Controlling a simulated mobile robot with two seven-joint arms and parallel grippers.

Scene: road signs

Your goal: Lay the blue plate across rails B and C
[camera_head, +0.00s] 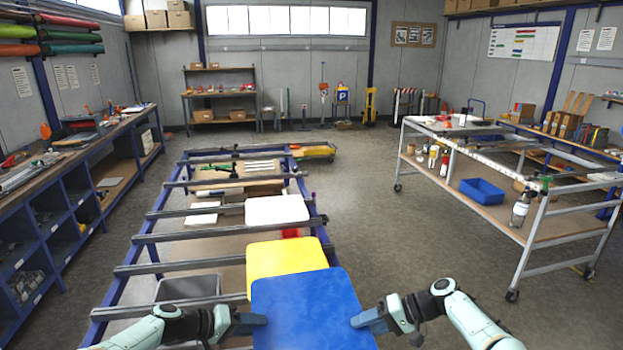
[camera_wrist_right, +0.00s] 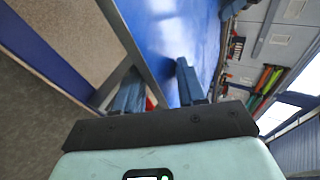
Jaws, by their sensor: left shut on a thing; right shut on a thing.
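The blue plate (camera_head: 305,305) is at the bottom centre of the head view, in front of the yellow plate and partly covering it. It also fills the upper middle of the right wrist view (camera_wrist_right: 185,25). My left gripper (camera_head: 260,320) is shut on its left edge. My right gripper (camera_head: 358,320) is shut on its right edge; its fingers also show in the right wrist view (camera_wrist_right: 160,88). Dark rails cross a blue frame, such as one rail (camera_head: 160,267) and a nearer one (camera_head: 122,311). I see no letters marking B or C. The plate hides the near rails' right parts.
The yellow plate (camera_head: 285,257) and a white plate (camera_head: 277,210) lie farther along the rails. A grey bin (camera_head: 188,287) is below the rails at left. A workbench (camera_head: 95,145) lines the left side, and a metal trolley (camera_head: 530,243) stands right. The floor (camera_head: 420,235) between is clear.

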